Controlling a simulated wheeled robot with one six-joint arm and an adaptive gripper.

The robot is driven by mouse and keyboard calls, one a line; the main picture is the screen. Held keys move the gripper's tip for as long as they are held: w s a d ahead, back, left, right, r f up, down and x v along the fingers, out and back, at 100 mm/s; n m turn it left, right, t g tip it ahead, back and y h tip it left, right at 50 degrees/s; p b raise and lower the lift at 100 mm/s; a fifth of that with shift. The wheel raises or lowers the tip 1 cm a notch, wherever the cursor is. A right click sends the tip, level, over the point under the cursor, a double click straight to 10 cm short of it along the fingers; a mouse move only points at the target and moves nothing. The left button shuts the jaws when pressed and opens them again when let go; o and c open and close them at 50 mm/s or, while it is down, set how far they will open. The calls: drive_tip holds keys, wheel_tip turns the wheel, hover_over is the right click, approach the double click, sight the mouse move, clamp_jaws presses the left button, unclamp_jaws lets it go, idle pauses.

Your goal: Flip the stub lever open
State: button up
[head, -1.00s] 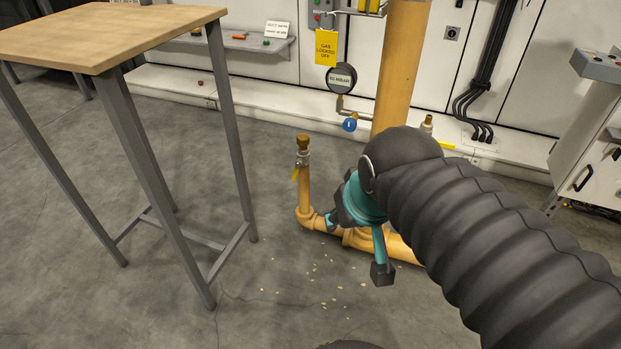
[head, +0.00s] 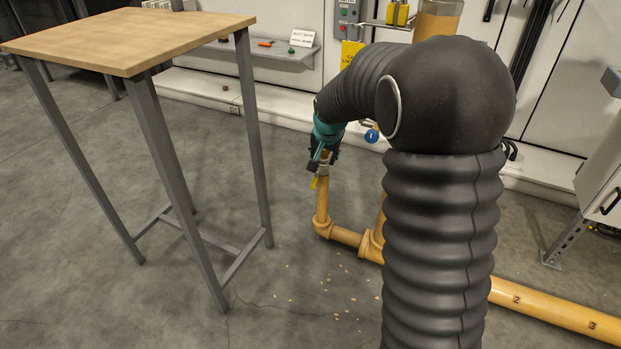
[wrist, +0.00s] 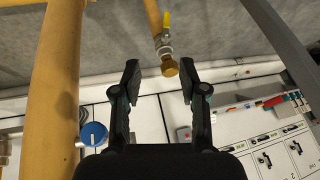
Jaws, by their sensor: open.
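The stub is a thin yellow pipe (head: 322,205) rising from an elbow near the floor. In the wrist view its brass cap (wrist: 169,67) sits at the end of a metal valve (wrist: 163,45). The yellow stub lever (wrist: 166,20) is just beyond the valve, beside the pipe; in the head view the lever (head: 314,183) shows small below my gripper. My gripper (wrist: 160,72) is open and empty, with the brass cap between its fingertips in the picture; I cannot tell whether they touch. In the head view my gripper (head: 316,163) hides the cap and part of the valve.
A thick yellow pipe (wrist: 57,90) runs close on the left in the wrist view. A blue round handle (head: 371,136) is right of my gripper. A wooden-topped table (head: 130,38) stands at left. Floor between table and stub is clear apart from small pale bits.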

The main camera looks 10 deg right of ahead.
drive_tip(key=m, duration=0.2)
approach(314, 184)
drive_tip(key=x, duration=1)
drive_tip(key=shift+w+f, duration=0.15)
drive_tip(key=shift+f, duration=0.1)
clamp_jaws()
